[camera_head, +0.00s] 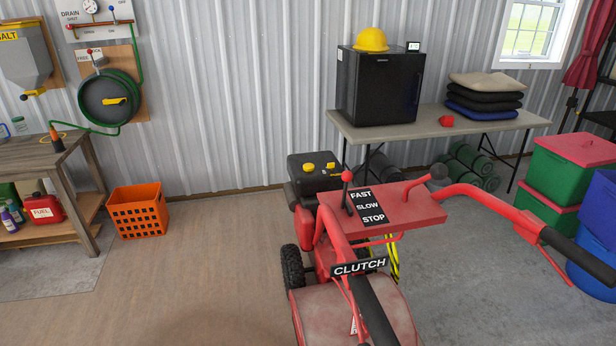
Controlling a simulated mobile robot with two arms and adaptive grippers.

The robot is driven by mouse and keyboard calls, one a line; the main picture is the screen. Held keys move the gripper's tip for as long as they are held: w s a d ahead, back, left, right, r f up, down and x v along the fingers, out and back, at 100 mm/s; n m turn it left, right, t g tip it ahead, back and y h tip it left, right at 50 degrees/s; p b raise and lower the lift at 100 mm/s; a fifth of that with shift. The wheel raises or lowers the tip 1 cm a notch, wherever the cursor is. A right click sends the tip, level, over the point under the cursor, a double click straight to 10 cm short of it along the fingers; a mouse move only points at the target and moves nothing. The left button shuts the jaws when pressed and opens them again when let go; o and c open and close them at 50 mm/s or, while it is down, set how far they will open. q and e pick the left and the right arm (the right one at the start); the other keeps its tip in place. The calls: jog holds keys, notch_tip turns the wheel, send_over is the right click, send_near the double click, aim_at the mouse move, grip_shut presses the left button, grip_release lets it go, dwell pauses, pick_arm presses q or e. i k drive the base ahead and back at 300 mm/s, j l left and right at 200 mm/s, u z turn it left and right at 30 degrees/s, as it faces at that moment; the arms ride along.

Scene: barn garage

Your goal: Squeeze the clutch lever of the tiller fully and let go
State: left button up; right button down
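The red tiller (418,210) stands in the lower middle, with its handlebars toward me. A black CLUTCH label (359,267) sits across its left handlebar, which ends in a black grip (374,312). A thin red clutch lever (346,293) runs beside and below this grip, apart from it as far as I can see. Its lower end is hard to make out. The right handlebar has a black grip (580,260) and another thin red lever (546,266) under it. Neither of my grippers shows in the head view.
A throttle lever (347,177) stands beside the FAST, SLOW, STOP plate. A folding table (450,129) with a black fridge (380,85) is behind the tiller. Green and red bins (571,172) and blue drums stand at right. An orange crate (138,211) is left; the floor between is clear.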

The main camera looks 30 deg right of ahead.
aim_at(360, 333)
jog(key=k+l+z, duration=0.1)
jog(key=z, duration=0.85)
jog(key=i+l, duration=0.1)
jog(key=l, duration=0.3)
jog(key=i+l, duration=0.15)
jog(key=l, duration=0.25)
jog(key=i+l, duration=0.1)
jog(key=l, duration=0.25)
jog(key=u, duration=2.15)
